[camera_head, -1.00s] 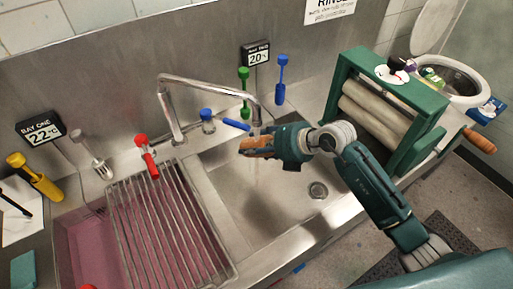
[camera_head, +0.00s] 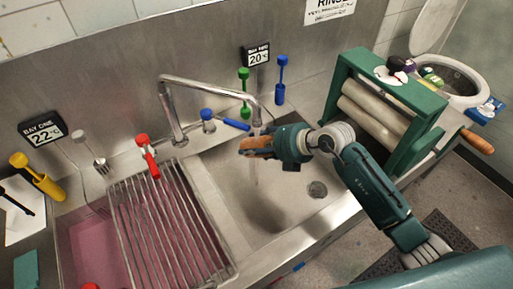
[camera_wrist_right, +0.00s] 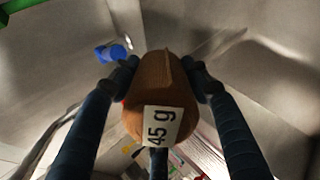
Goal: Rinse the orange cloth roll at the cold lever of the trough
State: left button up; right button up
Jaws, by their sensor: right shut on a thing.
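My right gripper (camera_head: 268,145) is shut on the orange-brown cloth roll (camera_head: 252,147). It holds the roll over the steel trough basin (camera_head: 225,190), just below the tap spout (camera_head: 256,115). A faint streak of water seems to run down below the roll. In the right wrist view the roll (camera_wrist_right: 158,95) sits between the fingers, with a white "45 g" label facing the camera. The blue cold lever (camera_head: 236,125) points right from its base. The red lever (camera_head: 150,165) points toward the front. My left gripper is not in view.
A wire rack (camera_head: 170,225) lies over the pink-filled left bay (camera_head: 85,250). A green-framed roller wringer (camera_head: 425,130) stands right of the basin, near my right arm. Green (camera_head: 244,95) and blue (camera_head: 281,80) upright handles stand behind. The basin around the drain (camera_head: 317,189) is clear.

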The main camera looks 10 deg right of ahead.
aim_at(267, 155)
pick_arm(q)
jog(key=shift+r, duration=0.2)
pick_arm(e)
jog(key=shift+a+r, duration=0.1)
jog(key=shift+s+a+p, duration=0.25)
jog(key=shift+s+p, duration=0.1)
jog(key=shift+p, duration=0.15)
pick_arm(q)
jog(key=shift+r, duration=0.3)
pick_arm(e)
jog(key=shift+d, duration=0.1)
dwell(1.1)
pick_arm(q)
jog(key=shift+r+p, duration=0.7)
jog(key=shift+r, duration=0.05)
pick_arm(e)
jog(key=shift+s+d, duration=1.55)
jog(key=shift+d, duration=0.05)
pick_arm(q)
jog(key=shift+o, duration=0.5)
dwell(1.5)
